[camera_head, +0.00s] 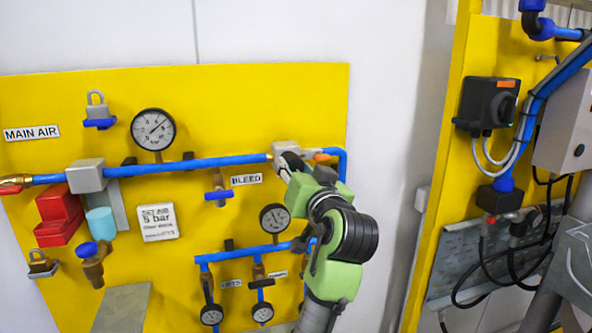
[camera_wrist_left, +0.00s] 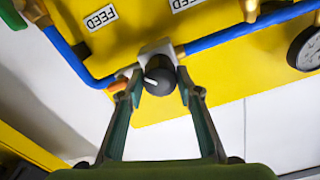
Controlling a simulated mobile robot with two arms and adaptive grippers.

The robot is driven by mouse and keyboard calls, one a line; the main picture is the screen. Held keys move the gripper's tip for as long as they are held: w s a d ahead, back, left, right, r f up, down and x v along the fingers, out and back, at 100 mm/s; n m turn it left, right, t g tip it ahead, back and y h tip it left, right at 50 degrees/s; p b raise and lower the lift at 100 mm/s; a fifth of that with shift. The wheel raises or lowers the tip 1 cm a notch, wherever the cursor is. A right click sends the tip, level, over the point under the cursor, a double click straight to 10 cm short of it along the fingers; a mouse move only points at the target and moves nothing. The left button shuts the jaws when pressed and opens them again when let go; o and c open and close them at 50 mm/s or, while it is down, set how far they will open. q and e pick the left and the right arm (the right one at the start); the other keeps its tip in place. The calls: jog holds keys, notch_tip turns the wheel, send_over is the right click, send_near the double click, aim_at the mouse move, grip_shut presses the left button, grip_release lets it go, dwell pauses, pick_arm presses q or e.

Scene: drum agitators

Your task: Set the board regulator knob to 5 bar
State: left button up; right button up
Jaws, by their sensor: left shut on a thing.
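The board regulator is a pale grey block (camera_head: 284,147) on the blue pipe at the right of the yellow board. Its round black knob (camera_wrist_left: 160,76) shows in the left wrist view, with a white pointer line on its face. My left gripper (camera_head: 287,163) is at the regulator and hides most of the knob in the head view. In the left wrist view its fingers (camera_wrist_left: 160,88) are shut on the knob, one on each side. A large pressure gauge (camera_head: 153,129) is on the same pipe; its needle points up and right. My right gripper is out of view.
A smaller gauge (camera_head: 274,217) and a lower blue pipe (camera_head: 232,254) lie close to my left arm. A second yellow panel with a black switch box (camera_head: 487,104) stands at the right.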

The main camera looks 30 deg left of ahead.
pick_arm(q)
jog(key=shift+m, duration=0.8)
jog(key=shift+a, duration=0.1)
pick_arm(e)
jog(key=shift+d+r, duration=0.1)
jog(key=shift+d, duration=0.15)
pick_arm(q)
jog(key=shift+r+m, duration=0.1)
jog(key=shift+m, duration=0.2)
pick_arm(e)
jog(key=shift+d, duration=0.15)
pick_arm(q)
jog(key=o, duration=1.1)
jog(key=shift+w+a+f, duration=0.15)
jog(key=shift+a+f, duration=0.05)
jog(key=v, duration=0.7)
jog(key=shift+d, duration=0.2)
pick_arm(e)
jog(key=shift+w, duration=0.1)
